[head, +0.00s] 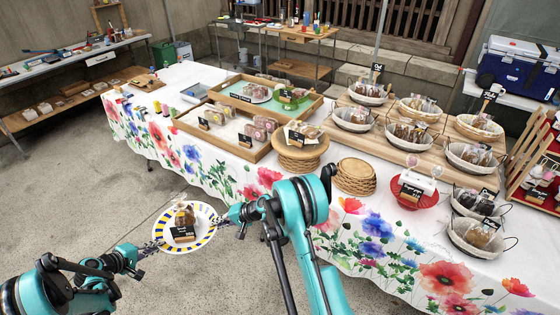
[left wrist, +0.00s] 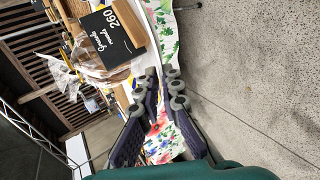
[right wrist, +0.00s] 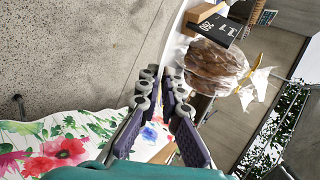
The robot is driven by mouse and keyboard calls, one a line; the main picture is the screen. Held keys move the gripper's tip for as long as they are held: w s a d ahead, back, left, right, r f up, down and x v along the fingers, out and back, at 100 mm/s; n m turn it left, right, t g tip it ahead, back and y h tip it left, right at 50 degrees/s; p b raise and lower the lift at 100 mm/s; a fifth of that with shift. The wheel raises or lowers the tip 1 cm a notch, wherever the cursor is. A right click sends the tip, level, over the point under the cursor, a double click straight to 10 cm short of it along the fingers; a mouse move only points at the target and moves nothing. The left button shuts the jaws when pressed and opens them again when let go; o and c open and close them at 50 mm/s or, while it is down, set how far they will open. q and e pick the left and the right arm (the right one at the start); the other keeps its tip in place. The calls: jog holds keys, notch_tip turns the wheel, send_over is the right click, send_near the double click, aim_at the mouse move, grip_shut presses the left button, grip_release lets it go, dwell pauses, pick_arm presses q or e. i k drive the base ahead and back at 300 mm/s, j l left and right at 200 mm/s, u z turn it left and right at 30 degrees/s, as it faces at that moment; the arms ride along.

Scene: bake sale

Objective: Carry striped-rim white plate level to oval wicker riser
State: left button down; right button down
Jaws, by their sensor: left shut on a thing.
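The white plate (head: 208,213) has a blue and yellow striped rim. It is held clear of the floor in front of the table and looks about level. It carries a clear bag of baked goods (head: 185,217) and a black price card (head: 182,233). My left gripper (head: 158,245) is shut on the plate's left rim. My right gripper (head: 220,220) is at the opposite rim, its fingers close together around the edge. In both wrist views the rim runs between the fingertips. The woven riser (head: 356,178) stands on the table to the right, its top bare.
A round wooden-topped stand (head: 300,152) with bags and a card is left of the riser. A red stand (head: 414,190) is right of it. The flowered cloth (head: 380,235) hangs over the front edge.

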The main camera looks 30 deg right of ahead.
aim_at(357, 167)
jog(key=z, duration=1.35)
